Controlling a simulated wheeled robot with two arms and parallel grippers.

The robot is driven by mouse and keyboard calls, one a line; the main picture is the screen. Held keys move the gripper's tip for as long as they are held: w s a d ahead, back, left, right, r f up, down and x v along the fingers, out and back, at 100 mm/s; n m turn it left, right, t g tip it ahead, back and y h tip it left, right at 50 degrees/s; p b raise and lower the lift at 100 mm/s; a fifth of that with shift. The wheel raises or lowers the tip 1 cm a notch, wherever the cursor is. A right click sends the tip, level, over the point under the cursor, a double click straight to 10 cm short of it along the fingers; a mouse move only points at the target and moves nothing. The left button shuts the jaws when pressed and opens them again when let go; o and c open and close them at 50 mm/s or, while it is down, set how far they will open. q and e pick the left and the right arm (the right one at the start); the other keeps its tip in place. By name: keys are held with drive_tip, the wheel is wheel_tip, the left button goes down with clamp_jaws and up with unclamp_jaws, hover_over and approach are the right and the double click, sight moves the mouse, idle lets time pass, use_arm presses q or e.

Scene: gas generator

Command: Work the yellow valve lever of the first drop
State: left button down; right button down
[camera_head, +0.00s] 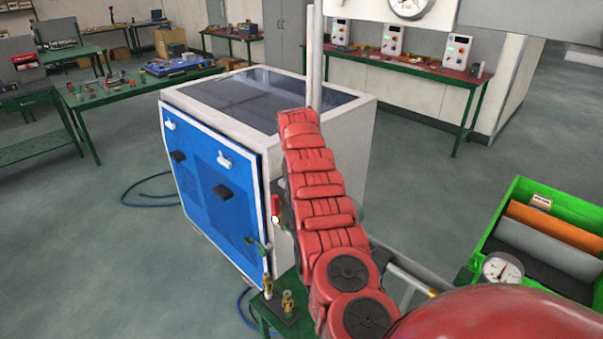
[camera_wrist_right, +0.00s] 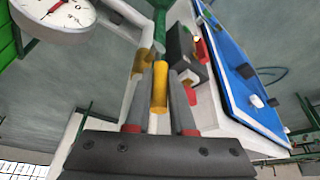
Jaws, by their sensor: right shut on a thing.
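In the right wrist view, a yellow valve lever (camera_wrist_right: 160,88) stands between the two grey fingers of my right gripper (camera_wrist_right: 160,92). The gripper is shut on it. A second, brass-yellow part (camera_wrist_right: 138,64) sits just left of the lever, partly behind the fingers and a grey rod. In the head view, a small yellow piece (camera_head: 432,293) shows beside a grey pipe (camera_head: 405,275); I cannot tell whether it is the same lever. My right gripper is not visible there. My left gripper is in neither view.
A pressure gauge (camera_head: 503,268) is at lower right, near a green crate (camera_head: 550,200) with rolls. Brass fittings (camera_head: 288,302) stand at the bottom.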

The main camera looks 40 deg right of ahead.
drive_tip(key=shift+f, duration=0.15)
idle(0.3)
drive_tip(key=c, duration=0.8)
unclamp_jaws()
drive_tip(key=shift+w, duration=0.1)
drive_tip(key=shift+o, duration=0.2)
